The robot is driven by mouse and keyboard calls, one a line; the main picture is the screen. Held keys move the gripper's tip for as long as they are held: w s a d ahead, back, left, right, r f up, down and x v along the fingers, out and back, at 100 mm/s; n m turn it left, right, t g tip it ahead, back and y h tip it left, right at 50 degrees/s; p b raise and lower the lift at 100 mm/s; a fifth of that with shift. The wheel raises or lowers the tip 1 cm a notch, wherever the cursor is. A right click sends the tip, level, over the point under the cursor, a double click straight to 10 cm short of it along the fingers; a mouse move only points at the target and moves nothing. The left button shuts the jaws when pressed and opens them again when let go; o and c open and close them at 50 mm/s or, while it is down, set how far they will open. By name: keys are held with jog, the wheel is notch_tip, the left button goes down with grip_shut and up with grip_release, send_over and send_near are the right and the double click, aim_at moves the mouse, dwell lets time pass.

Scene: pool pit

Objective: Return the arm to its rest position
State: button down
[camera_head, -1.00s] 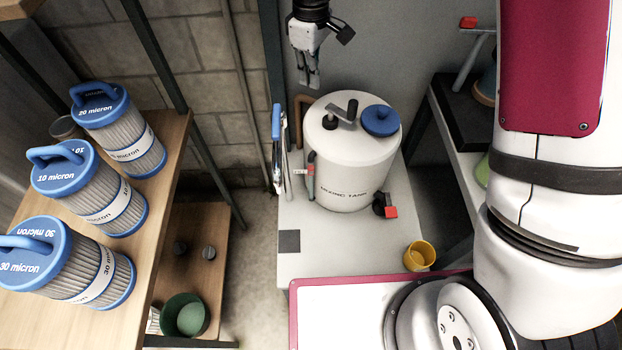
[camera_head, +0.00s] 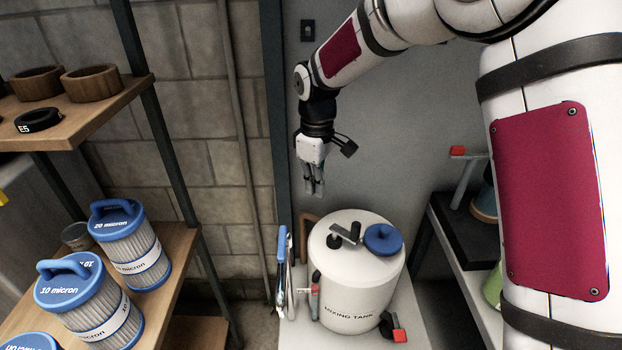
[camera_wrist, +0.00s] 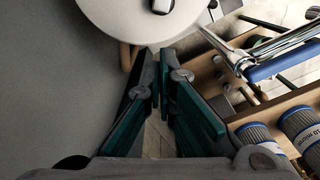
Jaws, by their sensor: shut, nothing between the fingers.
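My gripper (camera_head: 314,186) hangs pointing down from my arm in the head view, in front of the grey wall. It is above and a little left of the white mixing tank (camera_head: 358,290), apart from it. Its fingers are shut with nothing between them. In the wrist view the dark green finger pads (camera_wrist: 163,88) fill the middle, with the tank's round white top (camera_wrist: 150,25) beyond them.
The tank carries a blue cap (camera_head: 384,239) and a black-handled lid fitting. Blue-topped filter cartridges (camera_head: 130,240) stand on a wooden shelf at left. A blue-handled tool (camera_head: 282,250) stands left of the tank. A dark bench (camera_head: 462,226) is at right.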

jog(key=s+d+r+m+t, duration=0.3)
jog(key=s+d+r+m, duration=0.3)
jog(key=s+d+r, duration=0.65)
jog(key=s+d+r+m+t, duration=0.1)
jog(key=s+d+r+m, duration=0.1)
jog(key=s, duration=0.6)
jog(key=s+d+r+m+t, duration=0.1)
jog(key=s+m, duration=0.3)
jog(key=s, duration=0.5)
jog(key=shift+s+d+r, duration=0.25)
jog(key=shift+d+r, duration=0.25)
jog(key=shift+d, duration=0.3)
